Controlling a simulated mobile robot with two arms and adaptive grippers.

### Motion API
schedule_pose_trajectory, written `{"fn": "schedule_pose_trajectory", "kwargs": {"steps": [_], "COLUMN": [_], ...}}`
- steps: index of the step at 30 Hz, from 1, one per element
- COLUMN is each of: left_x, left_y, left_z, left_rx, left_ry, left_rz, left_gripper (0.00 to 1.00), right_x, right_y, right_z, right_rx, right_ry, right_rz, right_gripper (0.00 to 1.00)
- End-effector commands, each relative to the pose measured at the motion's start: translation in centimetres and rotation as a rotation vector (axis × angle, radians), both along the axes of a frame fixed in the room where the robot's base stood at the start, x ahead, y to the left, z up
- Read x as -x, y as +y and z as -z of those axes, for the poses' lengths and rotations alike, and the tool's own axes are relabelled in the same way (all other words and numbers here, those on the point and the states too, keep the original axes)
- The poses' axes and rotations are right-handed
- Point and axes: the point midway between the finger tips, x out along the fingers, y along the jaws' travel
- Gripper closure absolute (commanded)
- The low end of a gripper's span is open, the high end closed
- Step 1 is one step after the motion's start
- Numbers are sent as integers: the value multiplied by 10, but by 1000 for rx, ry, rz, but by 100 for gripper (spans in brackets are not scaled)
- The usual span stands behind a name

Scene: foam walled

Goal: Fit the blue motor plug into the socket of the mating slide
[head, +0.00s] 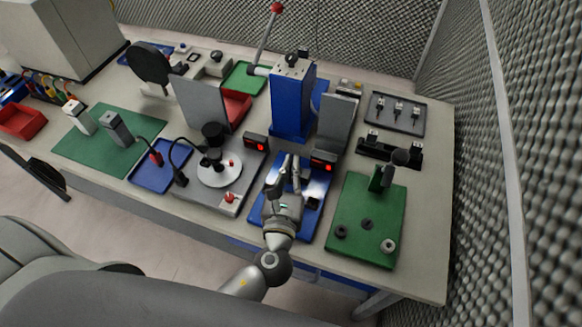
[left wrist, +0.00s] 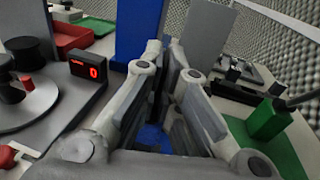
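My left gripper (head: 290,160) is over the blue base plate (head: 307,229) in front of the blue press column (head: 293,100). Its two fingers stand apart. In the left wrist view the gripper (left wrist: 170,60) shows a narrow gap, with blue surface below and no held object visible. A bright metal part (head: 317,187), possibly the mating slide, lies just right of the fingers; its socket cannot be made out. I cannot pick out the blue motor plug. A red plug (head: 155,158) and a black plug (head: 181,180) with dark cables are at the blue mat further left. My right gripper is not in view.
Red-digit displays (head: 256,143) (head: 323,162) flank the column. A white turntable (head: 220,175) is left; a green mat (head: 366,215) with rings and an upright green block (head: 380,178) is right. A grey panel (head: 337,122) stands behind the right display. Foam walls bound the table's back and right.

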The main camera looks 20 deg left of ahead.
Motion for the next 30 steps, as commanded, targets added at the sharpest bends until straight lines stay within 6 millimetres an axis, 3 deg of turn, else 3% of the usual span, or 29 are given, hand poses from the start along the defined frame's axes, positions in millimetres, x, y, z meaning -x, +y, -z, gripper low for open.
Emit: {"fn": "schedule_pose_trajectory", "kwargs": {"steps": [20, 27, 30], "left_x": [0, 0, 0], "left_y": [0, 0, 0], "left_z": [18, 17, 17], "left_rx": [0, 1, 1], "left_ry": [-1, -1, 0], "left_rz": [0, 0, 0], "left_gripper": [100, 70, 70], "right_x": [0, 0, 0], "right_y": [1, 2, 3], "right_z": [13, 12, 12], "right_rx": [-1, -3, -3], "right_ry": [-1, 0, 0], "right_rz": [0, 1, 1], "right_gripper": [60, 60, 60]}}
